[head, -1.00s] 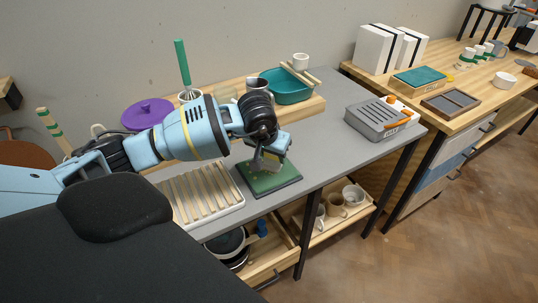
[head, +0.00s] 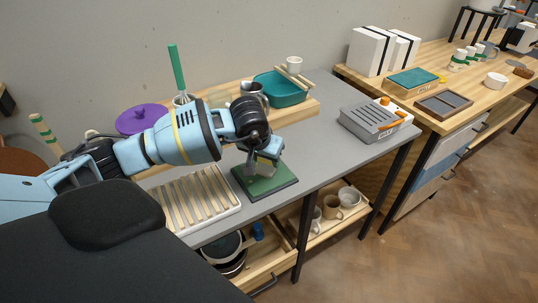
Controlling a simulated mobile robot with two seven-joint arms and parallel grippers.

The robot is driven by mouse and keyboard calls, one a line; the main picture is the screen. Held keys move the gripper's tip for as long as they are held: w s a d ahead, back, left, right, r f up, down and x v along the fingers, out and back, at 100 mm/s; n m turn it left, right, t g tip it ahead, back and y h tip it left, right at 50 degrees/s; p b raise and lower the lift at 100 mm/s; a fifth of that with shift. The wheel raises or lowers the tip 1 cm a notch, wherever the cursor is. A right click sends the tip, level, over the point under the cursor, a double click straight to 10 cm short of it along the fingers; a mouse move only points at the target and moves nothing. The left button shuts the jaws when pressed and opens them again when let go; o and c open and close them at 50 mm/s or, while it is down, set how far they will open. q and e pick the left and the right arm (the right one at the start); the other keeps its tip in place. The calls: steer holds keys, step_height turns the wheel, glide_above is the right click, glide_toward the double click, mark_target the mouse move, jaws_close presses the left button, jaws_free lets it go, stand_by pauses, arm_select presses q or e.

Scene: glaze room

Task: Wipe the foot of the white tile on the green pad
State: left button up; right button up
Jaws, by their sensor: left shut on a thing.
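The green pad (head: 265,186) lies in a dark frame near the front edge of the grey table. My left gripper (head: 262,163) reaches down over the pad's back half and is shut on a small pale thing, likely the white tile (head: 271,151). The gripper and wrist hide most of it. I cannot tell whether its foot touches the pad or is just above it. My right gripper is not in view.
A white slatted rack (head: 200,199) stands just left of the pad. Behind are a teal basin (head: 285,91) and a purple lid (head: 145,118) on a wooden riser. A grey slotted box (head: 370,121) stands right. The table between pad and box is clear.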

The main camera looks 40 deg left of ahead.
arm_select(q)
steer(key=shift+s+a, duration=0.15)
steer(key=shift+s, duration=0.25)
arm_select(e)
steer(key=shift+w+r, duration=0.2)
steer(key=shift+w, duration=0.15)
arm_select(q)
steer(key=shift+s, duration=0.1)
steer(key=shift+s+a+p, duration=0.15)
steer(key=shift+s+a, duration=0.1)
steer(key=shift+s, duration=0.3)
steer(key=shift+s+a+p, duration=0.15)
steer(key=shift+s+a, duration=0.05)
steer(key=shift+s, duration=0.3)
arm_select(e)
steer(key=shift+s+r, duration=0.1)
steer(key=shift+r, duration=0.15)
arm_select(q)
steer(key=shift+r, duration=0.1)
